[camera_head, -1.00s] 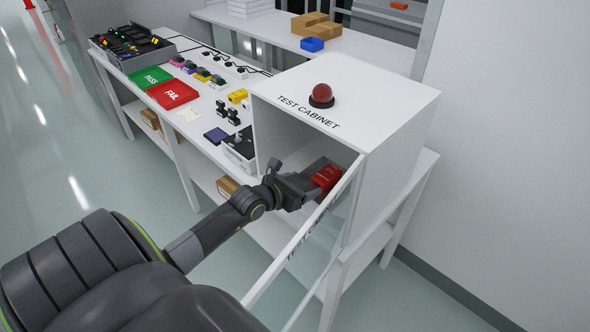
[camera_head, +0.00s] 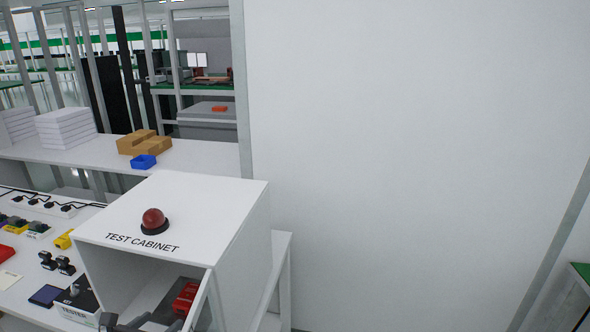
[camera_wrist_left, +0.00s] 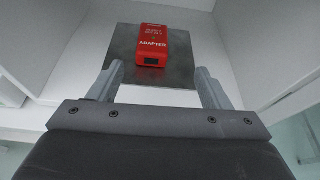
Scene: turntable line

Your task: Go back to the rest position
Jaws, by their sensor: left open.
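The red adapter (camera_head: 185,298) lies inside the white test cabinet (camera_head: 240,235), near its open front. In the left wrist view the adapter (camera_wrist_left: 152,45) rests on a dark grey plate (camera_wrist_left: 183,70). My left gripper (camera_head: 143,323) shows only in part at the bottom edge of the head view, by the cabinet's opening. In the left wrist view its two fingers (camera_wrist_left: 160,85) are spread wide and empty. The adapter is ahead of the fingers and not held. My right gripper is in no view.
The cabinet's open door (camera_head: 203,303) stands out at the front. A red dome lamp (camera_head: 154,220) is on its top. The tester (camera_head: 77,300) stands to its left on the bench. Cardboard boxes (camera_head: 143,143) and a blue bin (camera_head: 144,162) stand on the table behind. A white wall fills the right.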

